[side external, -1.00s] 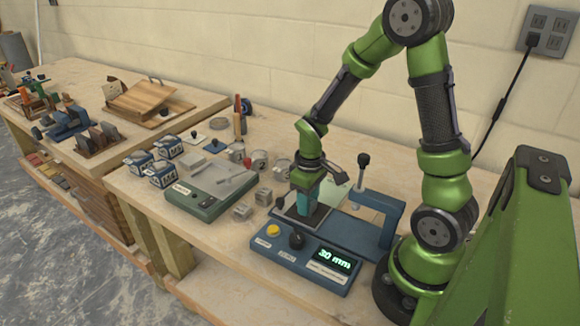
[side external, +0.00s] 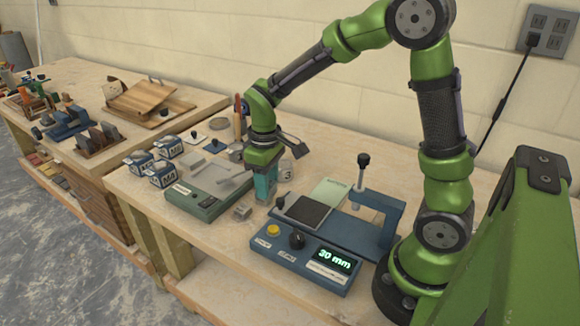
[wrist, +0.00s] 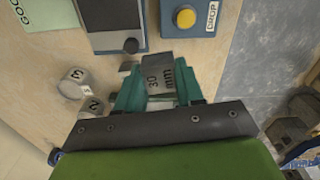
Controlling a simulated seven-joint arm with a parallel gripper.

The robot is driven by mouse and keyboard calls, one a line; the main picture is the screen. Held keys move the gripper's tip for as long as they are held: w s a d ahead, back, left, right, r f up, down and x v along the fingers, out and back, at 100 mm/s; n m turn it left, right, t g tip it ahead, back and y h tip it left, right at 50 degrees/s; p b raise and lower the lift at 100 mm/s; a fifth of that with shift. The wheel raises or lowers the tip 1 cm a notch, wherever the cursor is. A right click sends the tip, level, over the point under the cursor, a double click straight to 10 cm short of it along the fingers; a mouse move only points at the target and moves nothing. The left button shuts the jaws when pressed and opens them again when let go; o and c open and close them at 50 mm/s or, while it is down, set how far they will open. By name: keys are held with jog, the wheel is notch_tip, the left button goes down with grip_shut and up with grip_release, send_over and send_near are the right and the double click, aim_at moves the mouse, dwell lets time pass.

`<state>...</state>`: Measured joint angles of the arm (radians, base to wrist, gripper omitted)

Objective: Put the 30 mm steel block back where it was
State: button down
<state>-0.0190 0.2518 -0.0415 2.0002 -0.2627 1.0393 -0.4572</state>
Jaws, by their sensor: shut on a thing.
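My gripper (side external: 265,190) has teal fingers pointing down, over the bench between the green-topped unit and the blue gauge. In the wrist view the gripper (wrist: 156,78) is shut on a grey steel block (wrist: 158,82) marked 30 mm. The side view does not show that block clearly behind the fingers, and I cannot tell whether it touches the bench. The blue gauge (side external: 290,255) reads 30 mm, and its black pad (side external: 302,211) is bare.
A small steel block (side external: 242,212) stands just left of my gripper. The green-topped unit (side external: 208,188) is to the left. A pale green card (side external: 330,192) lies behind the gauge's pad.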

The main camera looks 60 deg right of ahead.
jog(key=m, duration=0.1)
send_over(229, 231)
jog(key=shift+m, duration=0.3)
notch_tip(229, 231, down, 10)
jog(key=shift+w+r, duration=0.1)
jog(key=c, duration=0.7)
grip_release()
jog(key=shift+f, duration=0.2)
jog(key=shift+r, duration=0.15)
